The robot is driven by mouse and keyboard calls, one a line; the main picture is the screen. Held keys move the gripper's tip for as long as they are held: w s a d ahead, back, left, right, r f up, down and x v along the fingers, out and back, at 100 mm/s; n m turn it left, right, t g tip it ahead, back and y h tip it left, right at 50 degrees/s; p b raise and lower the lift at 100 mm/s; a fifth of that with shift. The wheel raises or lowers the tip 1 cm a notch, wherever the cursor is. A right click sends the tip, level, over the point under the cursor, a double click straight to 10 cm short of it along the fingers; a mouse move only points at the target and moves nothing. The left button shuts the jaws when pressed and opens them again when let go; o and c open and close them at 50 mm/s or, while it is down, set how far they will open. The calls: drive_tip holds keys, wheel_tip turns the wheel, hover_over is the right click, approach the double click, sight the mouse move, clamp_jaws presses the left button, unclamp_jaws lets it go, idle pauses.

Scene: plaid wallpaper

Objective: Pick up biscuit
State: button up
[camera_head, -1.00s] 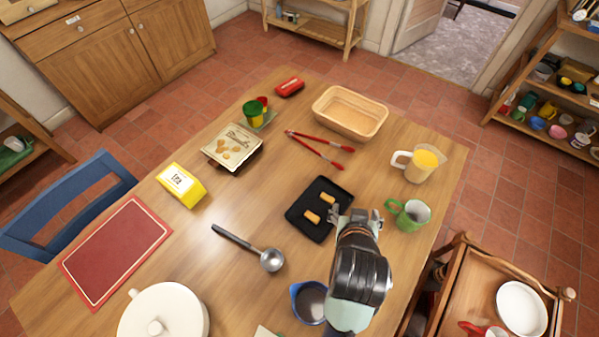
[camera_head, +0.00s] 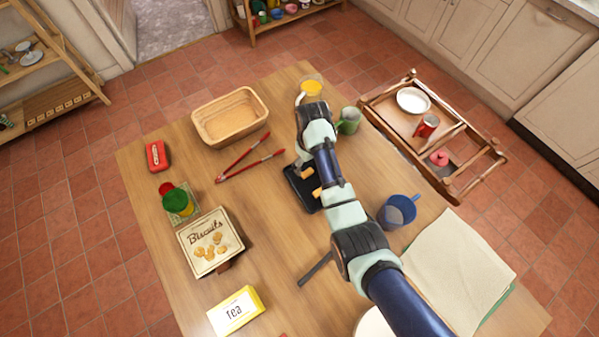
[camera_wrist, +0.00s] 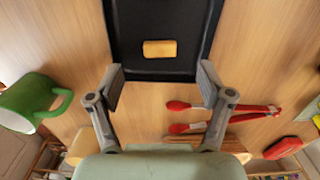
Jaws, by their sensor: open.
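Two small golden biscuits, a far one (camera_head: 307,173) and a near one (camera_head: 317,192), lie on a black tray (camera_head: 296,196) that my arm partly hides in the head view. In the wrist view, one biscuit (camera_wrist: 160,49) lies on the tray (camera_wrist: 160,15) near its edge, ahead of my fingertips and roughly centred between them. The other biscuit is not visible there. My gripper (camera_wrist: 162,82) is open and empty, its fingers apart at the tray's edge and not touching the biscuit. My gripper is mostly hidden by my arm in the head view.
Red tongs (camera_head: 248,160) lie beside the tray. A wicker basket (camera_head: 214,134) and a Biscuits tin (camera_head: 203,235) stand to the left. Bare wood separates the tin and tray.

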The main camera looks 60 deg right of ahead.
sight(308, 173)
wheel_tip(308, 173, down, 7)
drive_tip(key=b, duration=0.2)
drive_tip(key=shift+w+d+r+b, duration=0.1)
drive_tip(key=shift+b, duration=0.2)
drive_tip(key=c, duration=0.9)
